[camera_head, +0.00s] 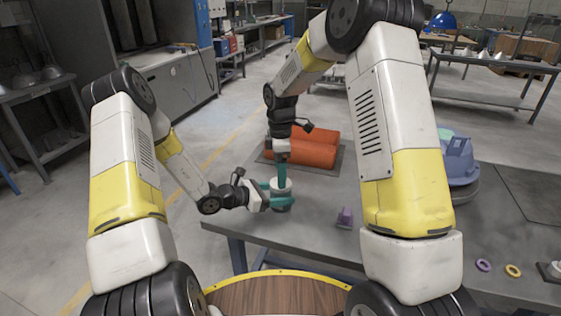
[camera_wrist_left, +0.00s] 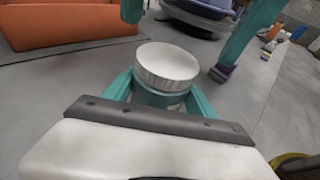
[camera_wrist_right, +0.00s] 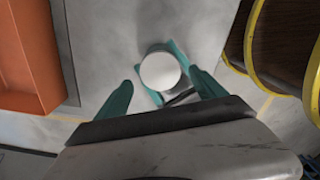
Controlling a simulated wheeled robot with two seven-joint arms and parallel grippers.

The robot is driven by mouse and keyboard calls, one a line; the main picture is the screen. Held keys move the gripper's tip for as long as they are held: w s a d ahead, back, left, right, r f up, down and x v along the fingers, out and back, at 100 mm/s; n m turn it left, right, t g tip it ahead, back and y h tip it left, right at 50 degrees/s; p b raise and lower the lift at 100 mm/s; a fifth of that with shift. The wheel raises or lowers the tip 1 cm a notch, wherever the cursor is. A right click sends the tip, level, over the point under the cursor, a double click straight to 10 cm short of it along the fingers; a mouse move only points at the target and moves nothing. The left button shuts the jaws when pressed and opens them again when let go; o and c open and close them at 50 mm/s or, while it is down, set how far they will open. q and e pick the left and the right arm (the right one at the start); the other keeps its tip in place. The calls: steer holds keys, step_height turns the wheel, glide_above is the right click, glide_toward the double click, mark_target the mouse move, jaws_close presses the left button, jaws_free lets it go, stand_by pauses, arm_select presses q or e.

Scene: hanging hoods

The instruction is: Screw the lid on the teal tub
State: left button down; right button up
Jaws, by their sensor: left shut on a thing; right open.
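The teal tub (camera_wrist_left: 158,98) stands on the grey table near its left edge, with the white ribbed lid (camera_wrist_left: 166,66) on top. I cannot tell whether the lid's thread is engaged. My left gripper (camera_head: 275,196) is shut on the tub's sides, one teal finger on each side; it also shows in the left wrist view (camera_wrist_left: 160,100). My right gripper (camera_head: 282,178) points down above the lid, open and empty. In the right wrist view the lid (camera_wrist_right: 160,71) lies between and beyond the open fingers (camera_wrist_right: 160,90). The tub is mostly hidden under the lid there.
A small purple piece (camera_head: 345,217) stands to the right. A blue-purple stack (camera_head: 457,160), a purple ring (camera_head: 483,265) and a yellow ring (camera_head: 513,270) are farther right.

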steer(key=shift+f, duration=1.7)
steer(key=c, duration=1.5)
steer(key=shift+o, duration=0.2)
steer(key=m, duration=1.8)
steer(key=o, duration=1.5)
